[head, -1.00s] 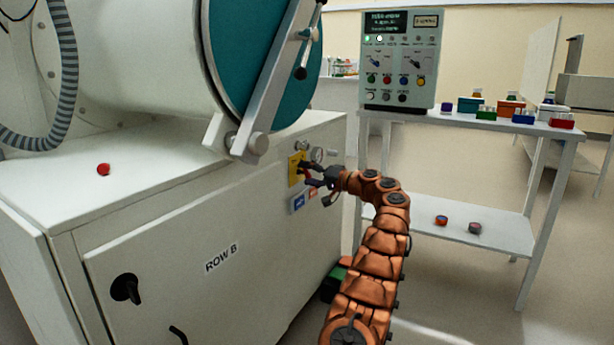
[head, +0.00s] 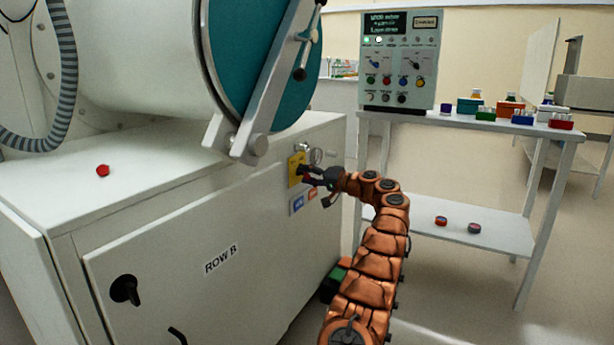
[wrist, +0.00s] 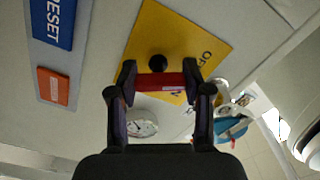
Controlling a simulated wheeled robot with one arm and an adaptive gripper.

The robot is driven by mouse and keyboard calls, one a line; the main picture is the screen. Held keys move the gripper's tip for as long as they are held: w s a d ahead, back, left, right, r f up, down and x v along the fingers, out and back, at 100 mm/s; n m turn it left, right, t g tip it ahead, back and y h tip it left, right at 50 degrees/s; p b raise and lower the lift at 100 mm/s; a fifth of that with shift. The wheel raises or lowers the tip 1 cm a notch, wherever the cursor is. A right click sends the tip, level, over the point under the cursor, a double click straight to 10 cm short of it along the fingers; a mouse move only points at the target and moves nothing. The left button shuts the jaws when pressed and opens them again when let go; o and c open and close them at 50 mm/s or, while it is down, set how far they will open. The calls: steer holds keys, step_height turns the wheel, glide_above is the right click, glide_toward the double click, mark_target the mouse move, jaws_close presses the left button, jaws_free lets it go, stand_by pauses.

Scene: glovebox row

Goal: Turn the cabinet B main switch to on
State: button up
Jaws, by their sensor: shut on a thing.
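The main switch shows in the wrist view as a red handle (wrist: 160,82) on a yellow plate (wrist: 175,38), with a round black hub (wrist: 157,63) beside the handle. The plate carries black lettering, partly covered by my fingers. My gripper (wrist: 160,86) is shut on the red handle, one finger at each end. In the head view the yellow plate (head: 296,170) is on the cabinet front (head: 215,225) marked ROW B, and my gripper (head: 310,176) reaches it from the right. The handle is mostly hidden there.
A blue RESET label (wrist: 53,20) and an orange label (wrist: 53,86) are beside the plate. A pressure gauge (wrist: 142,124) is close to my fingers. The glovebox door arm (head: 270,85) hangs above. A control panel (head: 401,60) stands on a table (head: 480,124) at right.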

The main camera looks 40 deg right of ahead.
steer(key=shift+r+m+p, duration=0.4)
steer(key=shift+m+p, duration=0.2)
steer(key=shift+p, duration=0.65)
steer(key=shift+m+p, duration=0.6)
steer(key=shift+p, duration=0.5)
steer(key=m+p, duration=0.2)
steer(key=p, duration=0.2)
steer(key=shift+d, duration=0.1)
steer(key=shift+f+m+p, duration=0.2)
steer(key=shift+m+p, duration=0.5)
steer(key=shift+p, duration=0.05)
steer(key=o, duration=1.2)
steer(key=shift+f, duration=0.1)
